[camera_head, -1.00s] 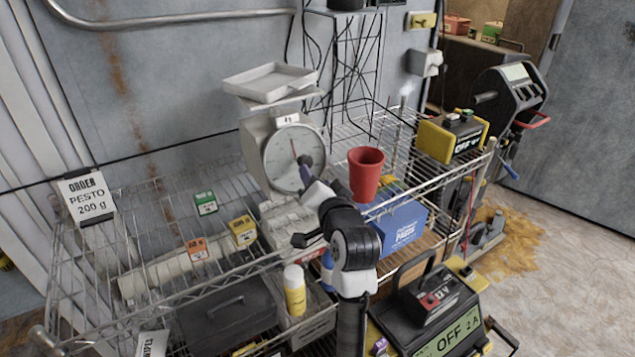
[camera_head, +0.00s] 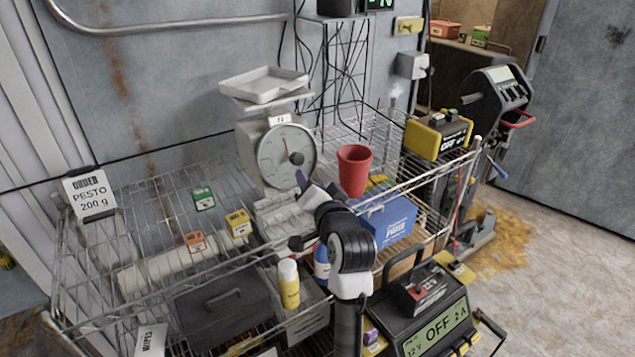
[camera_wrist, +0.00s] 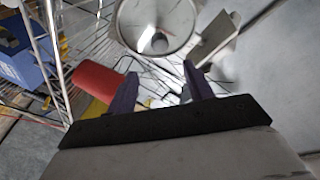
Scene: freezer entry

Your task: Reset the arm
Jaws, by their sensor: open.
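My gripper (camera_wrist: 160,90) is open in the wrist view, with two purple fingers apart and nothing between them. In the head view my gripper (camera_head: 301,181) is a small purple tip in front of the lower part of the white dial scale (camera_head: 287,155). My arm is folded up at the front of the wire shelf, and it hides part of the shelf behind it. The scale also shows in the wrist view (camera_wrist: 157,22), beyond the fingers. I cannot tell how far the fingertips are from it.
A red cup (camera_head: 353,170) stands just right of my gripper, with a blue box (camera_head: 388,222) below it. Small green, yellow and orange boxes lie on the wire shelf (camera_head: 150,215). A yellow bottle (camera_head: 289,284) stands left of my arm. A black charger (camera_head: 425,310) is at the front right.

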